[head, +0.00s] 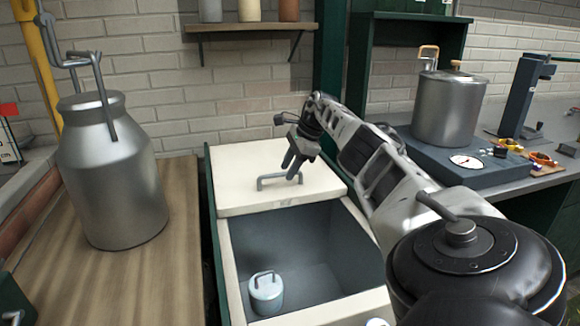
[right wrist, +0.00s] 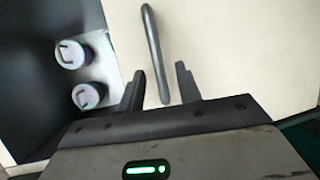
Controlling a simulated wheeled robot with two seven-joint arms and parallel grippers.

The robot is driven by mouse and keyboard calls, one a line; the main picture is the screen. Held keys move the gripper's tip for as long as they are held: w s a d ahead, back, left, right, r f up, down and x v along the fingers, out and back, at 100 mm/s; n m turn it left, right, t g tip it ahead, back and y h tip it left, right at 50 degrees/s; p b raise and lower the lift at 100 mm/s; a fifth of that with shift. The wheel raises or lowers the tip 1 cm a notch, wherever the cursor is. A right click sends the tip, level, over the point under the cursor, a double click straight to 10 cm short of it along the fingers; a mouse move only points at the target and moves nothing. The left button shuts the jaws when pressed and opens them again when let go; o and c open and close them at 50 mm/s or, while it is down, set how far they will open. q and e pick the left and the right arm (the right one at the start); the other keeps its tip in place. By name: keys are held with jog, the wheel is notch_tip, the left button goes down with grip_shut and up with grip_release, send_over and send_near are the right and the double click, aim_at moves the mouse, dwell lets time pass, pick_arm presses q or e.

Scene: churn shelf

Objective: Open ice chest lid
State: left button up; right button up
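The ice chest (head: 223,262) is white-rimmed with a dark inside. Its cream lid (head: 245,160) covers the far part, and the near part is uncovered. A grey bar handle (head: 270,178) stands on the lid near its front edge; the handle also shows in the right wrist view (right wrist: 152,45). My right gripper (head: 291,168) is over the lid at the handle's right end. In the right wrist view my right gripper (right wrist: 161,80) has its fingers apart, with the handle running between them in the picture. Contact cannot be told. My left gripper is not in view.
A small pale canister (head: 266,293) stands inside the chest; the right wrist view shows two canisters (right wrist: 70,53). A large metal milk can (head: 108,180) stands on the wooden counter (head: 165,270) at left. A lidded pot (head: 449,106) on a scale (head: 468,162) is at right.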

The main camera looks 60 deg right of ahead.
jog(key=p+v, duration=0.3)
jog(key=v, duration=1.3)
